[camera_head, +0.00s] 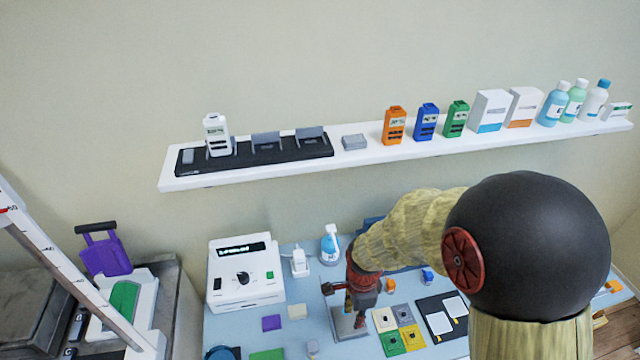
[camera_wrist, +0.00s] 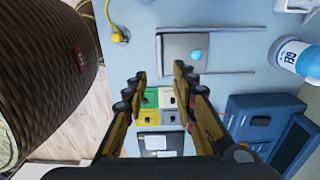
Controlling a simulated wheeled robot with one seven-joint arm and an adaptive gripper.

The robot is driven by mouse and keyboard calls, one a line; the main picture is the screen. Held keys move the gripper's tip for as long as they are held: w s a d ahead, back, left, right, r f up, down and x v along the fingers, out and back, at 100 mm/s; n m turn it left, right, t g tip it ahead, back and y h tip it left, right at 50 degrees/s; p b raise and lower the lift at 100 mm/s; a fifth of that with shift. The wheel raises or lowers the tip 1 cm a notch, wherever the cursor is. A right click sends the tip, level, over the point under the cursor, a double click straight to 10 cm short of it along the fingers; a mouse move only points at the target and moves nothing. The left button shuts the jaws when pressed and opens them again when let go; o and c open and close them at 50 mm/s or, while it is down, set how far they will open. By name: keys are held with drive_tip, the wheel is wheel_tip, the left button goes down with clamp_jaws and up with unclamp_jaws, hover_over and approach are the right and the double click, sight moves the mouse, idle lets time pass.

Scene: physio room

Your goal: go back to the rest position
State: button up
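My gripper (camera_head: 348,298) hangs from my bent arm over the light blue table top (camera_head: 305,322). In the wrist view my gripper (camera_wrist: 160,76) shows two fingers apart with nothing between them. Below and beyond the fingers lie a grey plate (camera_wrist: 176,53) with a light blue round spot on it and a set of coloured square pads (camera_wrist: 152,98). The head view shows the pads (camera_head: 383,319) right of my gripper. My arm hides part of the table's back right.
A white device with a dial (camera_head: 243,284) and a blue spray bottle (camera_head: 330,247) stand left of my gripper. A white wall shelf (camera_head: 362,157) above holds a black charging dock (camera_head: 290,150), coloured units, boxes and bottles. A blue case (camera_wrist: 262,122) lies at right in the wrist view.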

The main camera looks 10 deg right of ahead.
drive_tip(key=s+r+n+t+b, duration=0.2)
drive_tip(key=s+r+n+b, duration=0.2)
drive_tip(key=r+n, duration=0.5)
drive_tip(key=s+r+n+t+b, duration=0.3)
drive_tip(key=s+r+n+b, duration=0.2)
drive_tip(key=r+n+b, duration=0.2)
wheel_tip(320, 180, up, 3)
drive_tip(key=shift+d+f+n+t, duration=0.2)
drive_tip(key=shift+n+t, duration=0.1)
drive_tip(key=shift+n, duration=0.7)
drive_tip(key=shift+r, duration=0.1)
idle(2.0)
